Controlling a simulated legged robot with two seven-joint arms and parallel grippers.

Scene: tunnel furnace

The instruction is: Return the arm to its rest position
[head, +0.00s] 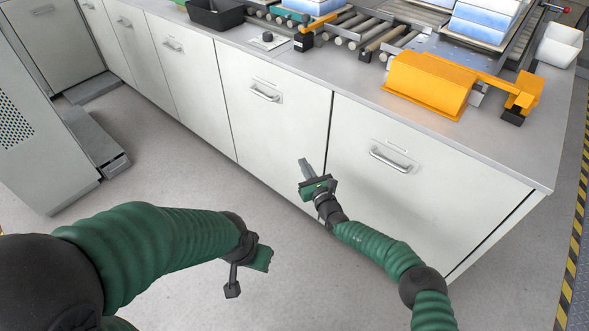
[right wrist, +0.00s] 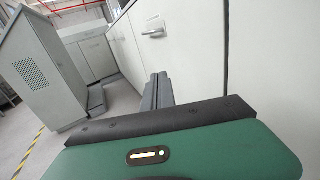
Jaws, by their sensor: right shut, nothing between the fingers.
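My right gripper (head: 306,167) is in front of the white cabinet doors, below the counter top. Its fingers are together with nothing between them, and they also show in the right wrist view (right wrist: 158,90). My left arm comes in from the left of the head view over the floor. Its wrist end shows near the lower middle, but its fingers cannot be made out clearly, so I cannot tell whether they are open or shut. Neither arm is seen touching the cabinet.
The counter (head: 350,84) carries an orange machine part (head: 428,84), rollers (head: 385,37), blue-white blocks (head: 478,25), a black bin (head: 214,14) and a white container (head: 559,45). Cabinet doors have metal handles (head: 390,161). A grey cabinet (head: 45,120) stands at left. Floor between is clear.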

